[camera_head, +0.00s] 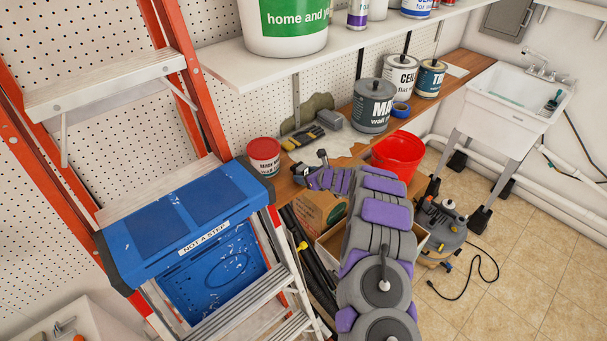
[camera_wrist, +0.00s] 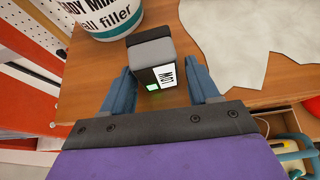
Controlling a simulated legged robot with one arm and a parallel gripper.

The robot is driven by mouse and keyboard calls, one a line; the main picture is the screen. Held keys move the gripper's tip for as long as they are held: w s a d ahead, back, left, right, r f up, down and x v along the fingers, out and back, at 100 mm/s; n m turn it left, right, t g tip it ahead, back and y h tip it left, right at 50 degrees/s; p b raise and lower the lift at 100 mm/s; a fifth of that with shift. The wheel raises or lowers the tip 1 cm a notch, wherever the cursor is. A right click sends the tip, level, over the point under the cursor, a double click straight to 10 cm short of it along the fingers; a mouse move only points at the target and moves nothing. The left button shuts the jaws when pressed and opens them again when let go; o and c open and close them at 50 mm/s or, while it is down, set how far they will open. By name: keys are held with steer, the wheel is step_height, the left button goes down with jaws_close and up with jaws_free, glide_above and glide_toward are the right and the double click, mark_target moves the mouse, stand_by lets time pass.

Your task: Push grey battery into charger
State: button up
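A small block-shaped unit stands on the wooden bench. In the wrist view its lower part is a black charger (camera_wrist: 167,76) with a white label and a lit green spot. A grey block with a darker top, apparently the grey battery (camera_wrist: 150,51), is on its upper part; I cannot tell how deep it sits. My gripper (camera_wrist: 158,68) has its two blue fingers spread either side of the unit; whether they touch it is unclear.
A red-lidded filler tub (camera_head: 263,156) stands left of the unit. A pale sheet (camera_wrist: 240,35) lies to its right. Paint cans (camera_head: 373,108), gloves (camera_head: 303,138) and a grey box (camera_head: 333,121) are farther back. A blue-topped stepladder (camera_head: 190,215) stands close on the left.

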steer(key=shift+a, duration=0.35)
steer(key=c, duration=0.5)
steer(key=shift+d, duration=0.25)
steer(key=shift+c, duration=1.1)
steer(key=shift+d, duration=0.15)
steer(key=shift+a+r, duration=0.25)
steer(key=shift+r, duration=0.05)
steer(key=shift+d+r, duration=0.1)
steer(key=shift+d, duration=0.05)
steer(key=shift+r, duration=0.15)
steer(key=shift+r+p, duration=1)
steer(key=shift+r, duration=1.35)
